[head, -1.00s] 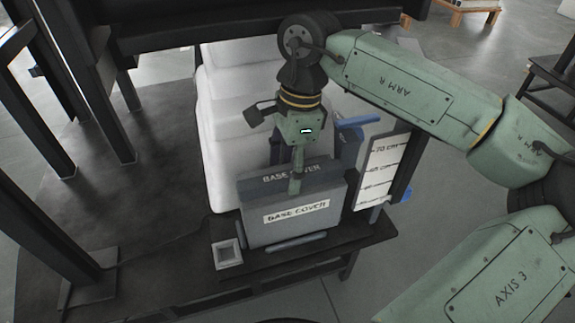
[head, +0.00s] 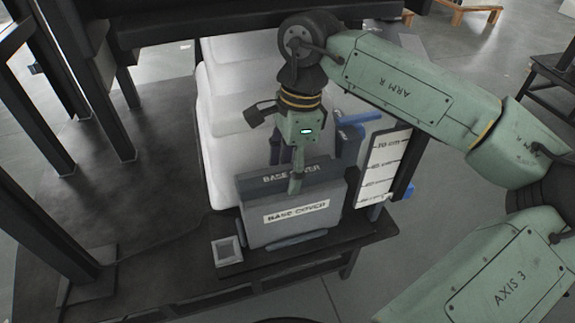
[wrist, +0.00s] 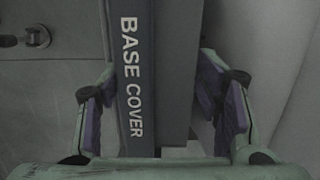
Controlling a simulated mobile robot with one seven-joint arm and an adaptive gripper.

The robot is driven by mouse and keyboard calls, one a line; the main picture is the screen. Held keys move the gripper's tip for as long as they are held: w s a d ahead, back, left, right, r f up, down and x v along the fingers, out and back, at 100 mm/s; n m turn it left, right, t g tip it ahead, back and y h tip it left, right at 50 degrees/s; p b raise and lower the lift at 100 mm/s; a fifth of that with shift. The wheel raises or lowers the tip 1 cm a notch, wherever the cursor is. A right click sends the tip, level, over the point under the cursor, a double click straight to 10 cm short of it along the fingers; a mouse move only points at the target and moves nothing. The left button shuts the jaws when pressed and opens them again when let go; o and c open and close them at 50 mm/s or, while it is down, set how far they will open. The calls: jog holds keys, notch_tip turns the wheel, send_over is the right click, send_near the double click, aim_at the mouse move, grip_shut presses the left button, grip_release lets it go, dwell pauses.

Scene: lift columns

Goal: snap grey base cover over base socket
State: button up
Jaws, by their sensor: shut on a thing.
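The grey base cover (head: 290,228) stands upright on the dark bench, with a white label on its front face and lettering along its top edge. It also shows in the wrist view (wrist: 170,60), its lettered top edge running between the fingers. My gripper (head: 287,172) reaches down from above and is shut on the cover's upper part, one finger in front of the front face. In the wrist view my gripper (wrist: 160,88) has a finger on each side of the cover. The base socket cannot be clearly made out.
A small square open-topped box (head: 228,251) sits at the bench's front left. White padded blocks (head: 230,130) rise behind the cover. A white height scale (head: 383,165) stands close on the right, with blue parts (head: 352,125) beside it. Dark frame posts stand at left.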

jog(key=shift+f, duration=0.1)
dwell(0.7)
jog(key=o, duration=2)
jog(key=shift+o, duration=0.2)
jog(key=shift+w+r, duration=0.15)
jog(key=shift+r, duration=0.05)
jog(key=shift+c, duration=0.2)
